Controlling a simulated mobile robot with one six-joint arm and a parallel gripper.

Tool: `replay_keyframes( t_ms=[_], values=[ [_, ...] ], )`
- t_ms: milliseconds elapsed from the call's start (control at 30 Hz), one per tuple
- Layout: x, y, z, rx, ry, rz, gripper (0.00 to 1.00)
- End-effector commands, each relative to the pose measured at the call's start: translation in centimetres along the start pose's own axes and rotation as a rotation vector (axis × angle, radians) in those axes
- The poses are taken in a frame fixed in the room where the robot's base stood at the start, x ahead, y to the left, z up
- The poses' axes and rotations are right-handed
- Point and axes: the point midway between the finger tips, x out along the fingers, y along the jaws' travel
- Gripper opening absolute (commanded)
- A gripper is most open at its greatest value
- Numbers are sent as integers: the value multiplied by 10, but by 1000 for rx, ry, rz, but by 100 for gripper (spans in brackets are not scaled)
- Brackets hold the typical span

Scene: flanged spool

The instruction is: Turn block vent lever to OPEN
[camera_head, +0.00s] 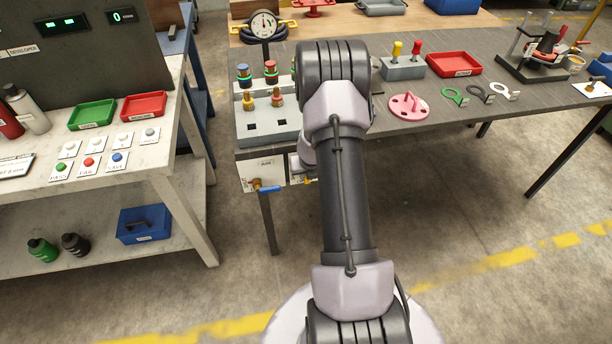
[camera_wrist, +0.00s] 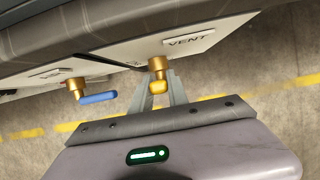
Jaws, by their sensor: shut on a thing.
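The block vent lever (camera_wrist: 157,87) is a short yellow handle on a brass valve stem, under a white panel marked VENT (camera_wrist: 190,40) in the wrist view. Its handle shows nearly end-on, pointing towards my wrist camera. My gripper (camera_wrist: 162,92) is shut on this lever, with its two grey fingers beside the handle. In the head view my arm hides the gripper and most of the vent panel; only a small yellow bit of the lever (camera_head: 307,181) shows beside the arm. No OPEN mark is legible.
A blue lever (camera_wrist: 98,97) on a similar brass valve sits left of the vent lever; it also shows in the head view (camera_head: 268,189). The grey workbench (camera_head: 440,110) overhangs both valves. The floor in front of the bench is clear.

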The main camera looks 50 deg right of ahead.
Motion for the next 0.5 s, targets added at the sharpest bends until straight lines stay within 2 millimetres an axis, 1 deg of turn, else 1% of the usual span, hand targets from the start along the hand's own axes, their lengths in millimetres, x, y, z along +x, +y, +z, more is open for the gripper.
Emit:
replay_keyframes(
  t_ms=[300, 333, 433, 500],
  values=[
    [1, 0, -2, -4, 3, -1, 0],
    [1, 0, -2, -4, 3, -1, 22],
    [1, 0, -1, -3, 3, -1, 42],
    [1, 0, -1, -3, 2, -1, 42]
  ],
)
